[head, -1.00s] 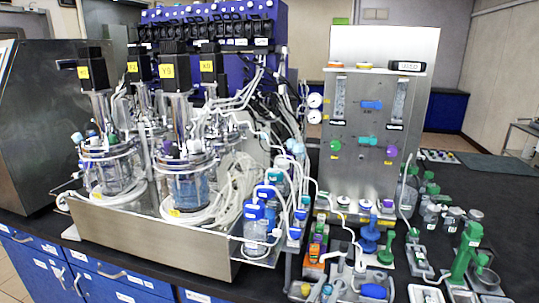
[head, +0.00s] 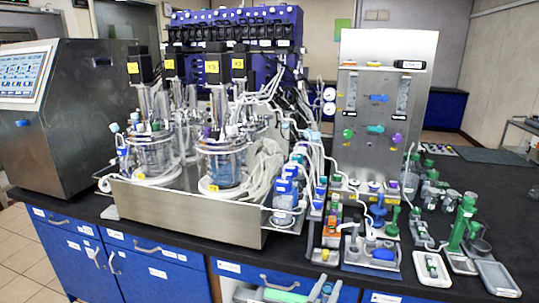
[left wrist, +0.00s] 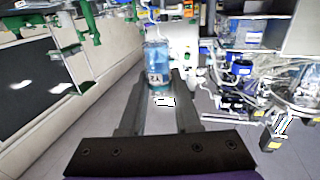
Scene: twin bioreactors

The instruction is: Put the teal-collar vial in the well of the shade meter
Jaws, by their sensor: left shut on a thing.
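In the left wrist view a small clear vial (left wrist: 157,62) with blue contents and a white label stands between the fingers of my left gripper (left wrist: 160,98). The fingers are shut on it. Its lower end near the fingertips looks teal, but the collar is not clear. My right gripper is in neither view. I cannot tell for sure which bench device is the shade meter; a small grey device (head: 432,268) lies at the front right.
The bioreactors (head: 222,165) stand on a steel base at the left. A steel panel (head: 385,110) stands behind a rack of small items. A green stand (head: 463,225) and a pale tray (head: 497,278) are at the right.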

